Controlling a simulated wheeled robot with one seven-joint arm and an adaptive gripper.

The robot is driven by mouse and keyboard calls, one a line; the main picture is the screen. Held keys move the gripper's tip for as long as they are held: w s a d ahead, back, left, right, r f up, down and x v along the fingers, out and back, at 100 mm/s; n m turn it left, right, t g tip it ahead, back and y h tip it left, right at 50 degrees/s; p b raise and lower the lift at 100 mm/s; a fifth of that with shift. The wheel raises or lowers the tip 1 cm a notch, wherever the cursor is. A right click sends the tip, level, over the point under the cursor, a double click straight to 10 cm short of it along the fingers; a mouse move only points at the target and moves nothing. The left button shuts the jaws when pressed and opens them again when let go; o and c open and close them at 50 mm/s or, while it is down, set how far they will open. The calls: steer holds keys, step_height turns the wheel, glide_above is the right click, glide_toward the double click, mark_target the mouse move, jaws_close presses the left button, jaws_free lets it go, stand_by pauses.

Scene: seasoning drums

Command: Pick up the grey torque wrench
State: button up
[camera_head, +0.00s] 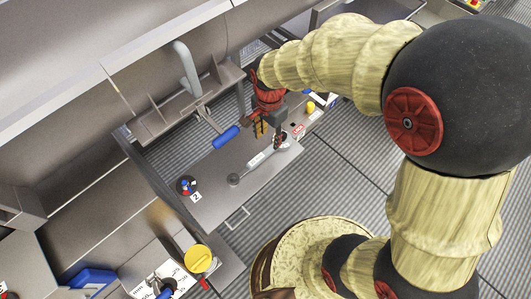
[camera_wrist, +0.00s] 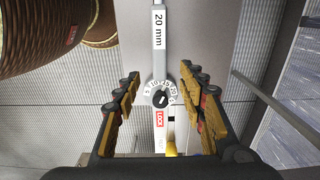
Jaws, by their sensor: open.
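The grey torque wrench (camera_head: 234,180) lies on a grey metal surface, with a round head at its lower left end and a white label along its shaft. In the wrist view the wrench (camera_wrist: 160,62) runs lengthwise through the middle of the picture, with a "20 mm" label, a black numbered dial and a red "LOCK" label. My gripper (camera_head: 269,136) is over the wrench's upper right part and partly hides it. In the wrist view my gripper (camera_wrist: 160,82) is open, with one finger on each side of the wrench and visible gaps between. I cannot tell the height gap.
A blue-handled tool (camera_head: 226,137) lies close by on the left. A dark round piece with coloured knobs (camera_head: 186,186) and a "2" label (camera_head: 195,197) sit on the surface's left side. A yellow knob (camera_head: 310,107) is at the right. A yellow disc (camera_head: 198,259) stands lower left.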

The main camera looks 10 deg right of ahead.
mark_target(269, 149)
steer(key=shift+f+b, duration=1.2)
steer(key=shift+f, duration=2.75)
steer(key=shift+r, duration=0.1)
steer(key=shift+c, duration=1.2)
steer(key=c, duration=0.8)
jaws_close()
